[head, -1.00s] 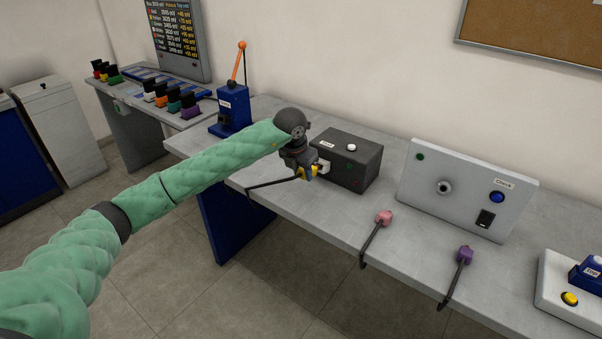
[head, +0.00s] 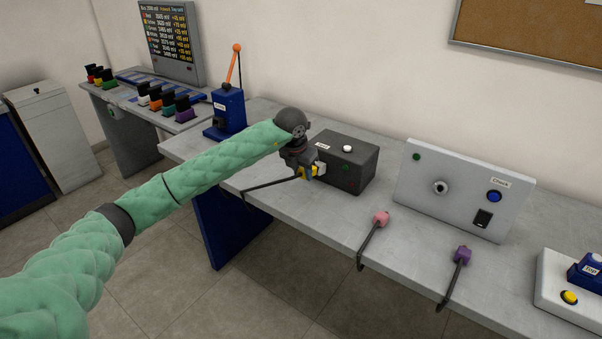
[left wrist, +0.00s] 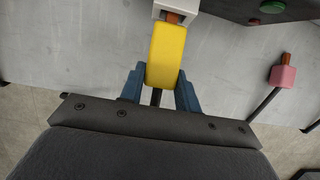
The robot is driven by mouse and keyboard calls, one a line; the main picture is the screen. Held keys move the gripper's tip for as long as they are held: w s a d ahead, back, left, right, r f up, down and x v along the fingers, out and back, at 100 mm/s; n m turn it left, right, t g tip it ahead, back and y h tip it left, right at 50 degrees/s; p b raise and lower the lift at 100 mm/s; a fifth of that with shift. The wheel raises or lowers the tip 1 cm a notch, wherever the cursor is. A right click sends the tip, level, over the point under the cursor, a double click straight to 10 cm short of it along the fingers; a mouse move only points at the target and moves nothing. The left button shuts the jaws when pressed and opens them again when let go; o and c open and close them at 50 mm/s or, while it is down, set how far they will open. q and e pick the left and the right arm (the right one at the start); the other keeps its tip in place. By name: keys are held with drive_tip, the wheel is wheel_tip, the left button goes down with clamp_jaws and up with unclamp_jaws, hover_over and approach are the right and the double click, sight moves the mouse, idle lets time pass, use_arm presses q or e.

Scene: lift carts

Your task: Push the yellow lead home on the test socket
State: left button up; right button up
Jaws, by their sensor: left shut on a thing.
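The yellow lead (head: 306,172) is held in my left gripper (head: 303,168) at the left side of the dark test box (head: 346,165). In the left wrist view, the blue fingers of my gripper (left wrist: 160,90) are shut on the yellow lead's body (left wrist: 166,55). Its orange tip points at the white test socket (left wrist: 177,9) and meets its mouth. A short band of orange shows between the yellow body and the socket. How deep the tip sits is hidden. The socket also shows in the head view (head: 321,168). My right gripper is not in view.
A pink lead (head: 381,219) and a purple lead (head: 462,255) stand along the bench's front edge. A grey check panel (head: 465,190) is to the right, and a blue lever press (head: 228,108) stands behind my arm. Bare bench (head: 410,240) lies between.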

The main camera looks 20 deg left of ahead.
use_arm(q)
drive_tip(key=shift+w+d+f+b, duration=0.15)
drive_tip(key=shift+w+b, duration=0.15)
drive_tip(key=shift+w, duration=0.2)
drive_tip(key=o, duration=1.1)
drive_tip(key=shift+s+r, duration=0.1)
drive_tip(key=shift+r, duration=0.35)
drive_tip(key=b+v, duration=0.2)
drive_tip(key=v, duration=0.3)
drive_tip(key=shift+s+r+b, duration=0.1)
drive_tip(key=shift+r+b, duration=0.2)
drive_tip(key=shift+r, duration=0.1)
drive_tip(key=shift+s+r, duration=0.15)
drive_tip(key=shift+r, duration=0.35)
